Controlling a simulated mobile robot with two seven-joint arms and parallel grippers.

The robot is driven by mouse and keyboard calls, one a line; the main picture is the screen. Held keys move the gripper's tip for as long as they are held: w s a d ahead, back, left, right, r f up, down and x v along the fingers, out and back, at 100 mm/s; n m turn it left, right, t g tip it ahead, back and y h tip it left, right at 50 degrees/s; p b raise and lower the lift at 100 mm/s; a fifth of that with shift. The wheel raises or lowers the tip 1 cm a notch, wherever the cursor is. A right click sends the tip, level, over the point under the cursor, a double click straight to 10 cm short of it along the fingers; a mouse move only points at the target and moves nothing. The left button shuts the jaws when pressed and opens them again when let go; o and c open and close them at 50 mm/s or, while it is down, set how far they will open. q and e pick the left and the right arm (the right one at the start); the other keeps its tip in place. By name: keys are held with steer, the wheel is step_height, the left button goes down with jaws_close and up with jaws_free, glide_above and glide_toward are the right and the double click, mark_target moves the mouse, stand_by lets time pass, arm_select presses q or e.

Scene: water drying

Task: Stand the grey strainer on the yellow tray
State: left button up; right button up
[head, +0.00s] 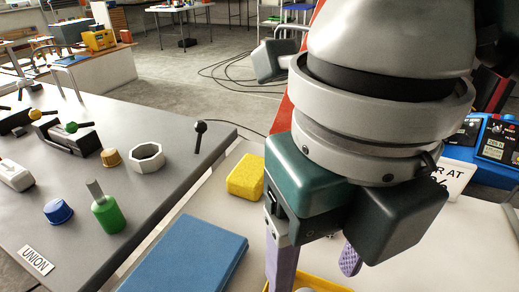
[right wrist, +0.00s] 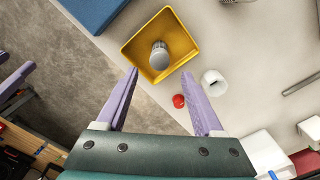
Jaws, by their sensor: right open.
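The yellow tray (right wrist: 182,28) lies on the light table in the right wrist view; part of its rim shows at the bottom of the head view (head: 330,283). A grey cylindrical thing, which looks like the strainer (right wrist: 159,58), is within the tray's outline, seen from above; I cannot tell whether it touches the floor of the tray. My right gripper (right wrist: 160,73) is open, with its purple fingers apart on either side of the tray's near corner and nothing between them. Purple finger-like parts, probably my left gripper (right wrist: 16,78), show at the left edge of the wrist view.
A red ball (right wrist: 179,101) and a white ring-like piece (right wrist: 214,83) lie beside the tray. A yellow sponge-like block (head: 246,176) and a blue slab (head: 187,255) lie left of my right arm. A grey table (head: 110,165) with several small items stands further left.

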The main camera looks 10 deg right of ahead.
steer(key=shift+r+p, duration=0.35)
steer(key=shift+r, duration=1.85)
